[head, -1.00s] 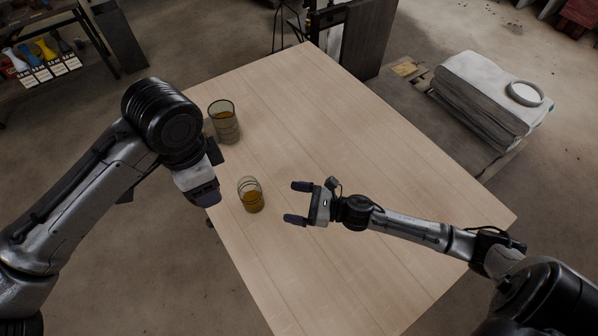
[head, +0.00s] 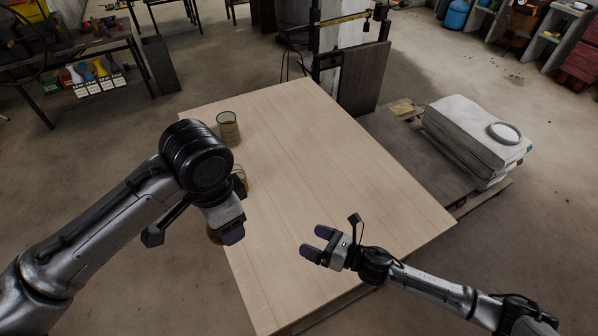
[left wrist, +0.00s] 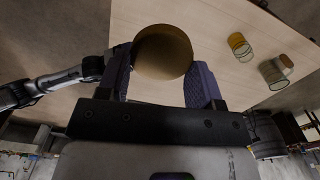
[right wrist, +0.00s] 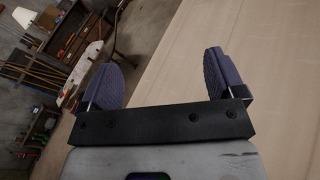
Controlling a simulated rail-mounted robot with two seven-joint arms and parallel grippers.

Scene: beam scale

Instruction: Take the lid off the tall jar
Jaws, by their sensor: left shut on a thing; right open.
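A round brown-gold lid-like piece (left wrist: 162,52) is held between the fingers of my left gripper (left wrist: 160,75). In the head view its edge (head: 213,236) shows beside the left gripper, near the table's left edge. Two clear glass jars with amber contents stand upright on the table; both look open-topped. The larger, farther jar (head: 228,129) also shows in the left wrist view (left wrist: 277,71). The smaller, nearer jar (head: 241,176) is partly hidden by my left arm in the head view; it shows in the left wrist view (left wrist: 240,47). My right gripper (head: 318,244) is open and empty.
The wooden table (head: 340,170) is bare across its middle and right.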

